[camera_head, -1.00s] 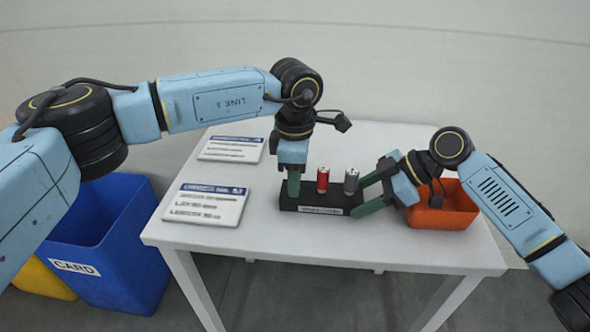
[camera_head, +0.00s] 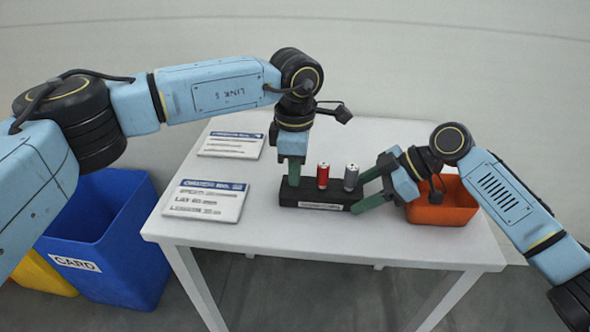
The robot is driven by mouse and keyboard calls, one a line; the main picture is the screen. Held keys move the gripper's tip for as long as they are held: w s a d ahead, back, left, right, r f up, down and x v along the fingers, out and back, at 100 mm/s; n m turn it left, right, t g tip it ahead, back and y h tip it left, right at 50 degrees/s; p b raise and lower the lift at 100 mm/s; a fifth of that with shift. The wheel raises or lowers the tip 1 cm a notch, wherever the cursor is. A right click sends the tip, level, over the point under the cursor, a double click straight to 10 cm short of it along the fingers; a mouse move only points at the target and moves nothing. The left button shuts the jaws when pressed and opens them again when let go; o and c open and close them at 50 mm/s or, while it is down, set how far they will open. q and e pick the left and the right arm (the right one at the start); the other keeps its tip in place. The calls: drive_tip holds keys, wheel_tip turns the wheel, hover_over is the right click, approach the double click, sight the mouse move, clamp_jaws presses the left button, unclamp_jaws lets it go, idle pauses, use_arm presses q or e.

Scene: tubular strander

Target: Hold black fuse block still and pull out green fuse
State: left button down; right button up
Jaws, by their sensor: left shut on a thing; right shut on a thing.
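The black fuse block (camera_head: 292,196) lies on the white table with a white label on its front. A red fuse (camera_head: 323,176) and a grey fuse (camera_head: 351,177) stand upright in it. My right gripper (camera_head: 368,190) is shut on the block's right end, with one finger behind and one in front.
An orange bin (camera_head: 443,215) stands right of the block, close behind my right gripper. Two printed cards (camera_head: 206,201) (camera_head: 231,146) lie on the table's left side. A blue card bin (camera_head: 115,245) and a yellow bin (camera_head: 40,275) stand on the floor at left.

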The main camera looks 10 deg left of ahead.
use_arm(q)
drive_tip(key=shift+r, duration=3.05)
use_arm(e)
drive_tip(key=o, duration=1.2)
use_arm(q)
drive_tip(key=shift+r, duration=0.1)
use_arm(e)
drive_tip(key=shift+r, duration=0.1)
use_arm(q)
wheel_tip(320, 180, up, 9)
drive_tip(key=p, duration=0.9)
use_arm(e)
wheel_tip(320, 180, up, 11)
